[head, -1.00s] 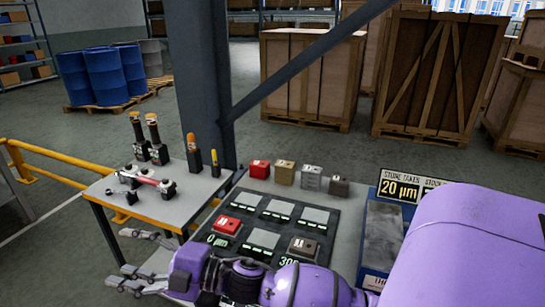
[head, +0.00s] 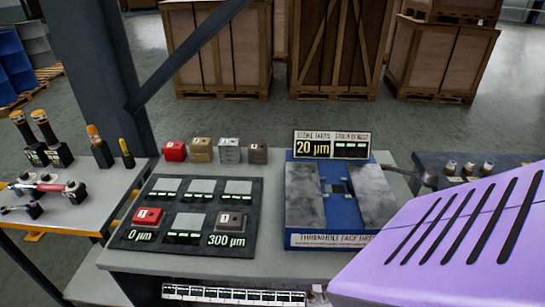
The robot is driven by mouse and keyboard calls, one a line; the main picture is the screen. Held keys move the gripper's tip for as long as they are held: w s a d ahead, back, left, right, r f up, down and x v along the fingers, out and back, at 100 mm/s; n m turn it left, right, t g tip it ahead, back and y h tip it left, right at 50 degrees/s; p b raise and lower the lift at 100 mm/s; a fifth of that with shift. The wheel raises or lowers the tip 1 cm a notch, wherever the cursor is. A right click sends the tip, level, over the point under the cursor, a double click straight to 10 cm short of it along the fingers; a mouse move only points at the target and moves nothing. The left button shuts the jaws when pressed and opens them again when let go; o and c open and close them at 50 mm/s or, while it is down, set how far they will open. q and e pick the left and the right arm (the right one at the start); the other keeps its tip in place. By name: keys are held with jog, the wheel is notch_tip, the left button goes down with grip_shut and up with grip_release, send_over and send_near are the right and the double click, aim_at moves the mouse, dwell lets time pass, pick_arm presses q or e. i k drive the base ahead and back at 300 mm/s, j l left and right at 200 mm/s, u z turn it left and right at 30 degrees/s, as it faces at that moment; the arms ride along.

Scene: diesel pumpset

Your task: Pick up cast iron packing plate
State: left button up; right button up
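Several small blocks stand in a row at the back of the grey bench: a red block (head: 174,151), a brass-coloured block (head: 202,150), a silvery block (head: 230,150) and a dark grey-brown block (head: 258,153). The dark block looks most like cast iron, but its label is too small to read. A second grey-brown block (head: 229,221) sits on the black board (head: 160,245) above the "300 µm" mark. Another red block (head: 148,217) sits above "0 µm". Neither gripper shows in the head view now.
A blue grinding fixture (head: 305,222) with two grey slabs stands right of the board, a "20 µm" sign (head: 331,145) behind it. A side table (head: 85,210) with gauges is at left, beside a dark post (head: 95,75). My purple body part covers the lower right.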

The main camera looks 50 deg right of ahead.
aim_at(227, 220)
jog(key=i+z, duration=0.15)
jog(key=z, duration=0.25)
jog(key=i+l+z, duration=0.1)
jog(key=z, duration=0.25)
jog(key=i+z, duration=0.25)
jog(key=z, duration=0.15)
